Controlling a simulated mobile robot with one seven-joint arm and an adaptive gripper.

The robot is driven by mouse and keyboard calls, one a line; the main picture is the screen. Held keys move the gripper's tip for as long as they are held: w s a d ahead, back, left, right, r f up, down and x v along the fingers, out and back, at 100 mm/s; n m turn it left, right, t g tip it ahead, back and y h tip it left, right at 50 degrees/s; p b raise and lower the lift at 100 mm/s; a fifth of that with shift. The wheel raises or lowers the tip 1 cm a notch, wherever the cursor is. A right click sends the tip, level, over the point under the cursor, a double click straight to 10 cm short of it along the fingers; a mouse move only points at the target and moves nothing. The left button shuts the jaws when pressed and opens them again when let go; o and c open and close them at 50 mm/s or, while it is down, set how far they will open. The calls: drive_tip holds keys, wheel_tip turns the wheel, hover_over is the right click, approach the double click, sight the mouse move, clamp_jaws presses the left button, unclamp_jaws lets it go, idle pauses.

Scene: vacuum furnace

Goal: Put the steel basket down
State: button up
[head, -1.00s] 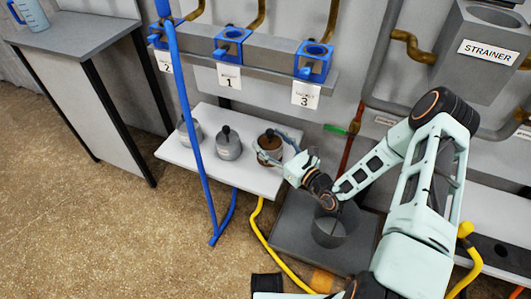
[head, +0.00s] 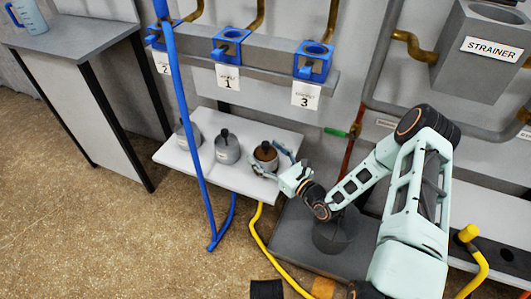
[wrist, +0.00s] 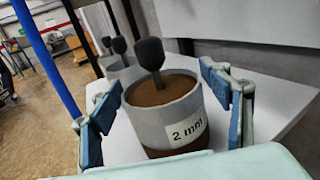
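A basket (head: 265,156) with a grey wall, a brown top and a black knob stands upright on the white shelf (head: 222,181), near its right end. In the wrist view the basket (wrist: 165,112) bears a "2 mm" label and has a brown lower part. My gripper (head: 274,163) is low over the shelf, its fingers on either side of the basket. The wrist view shows my gripper (wrist: 163,90) open, with a clear gap at the right finger; the left finger is close to the wall, and I cannot tell if it touches.
Two similar grey containers stand left of the basket: one in the middle (head: 228,150), one farther left (head: 187,133). A blue pole (head: 187,120) rises in front of the shelf. A dark cylinder (head: 335,236) stands on a dark platform (head: 290,238) under my arm.

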drive_tip(key=shift+o, duration=0.4)
drive_tip(key=shift+r, duration=0.1)
drive_tip(key=shift+r, duration=0.15)
drive_tip(key=p+v, duration=0.2)
drive_tip(key=v, duration=1)
drive_tip(key=shift+p, duration=0.4)
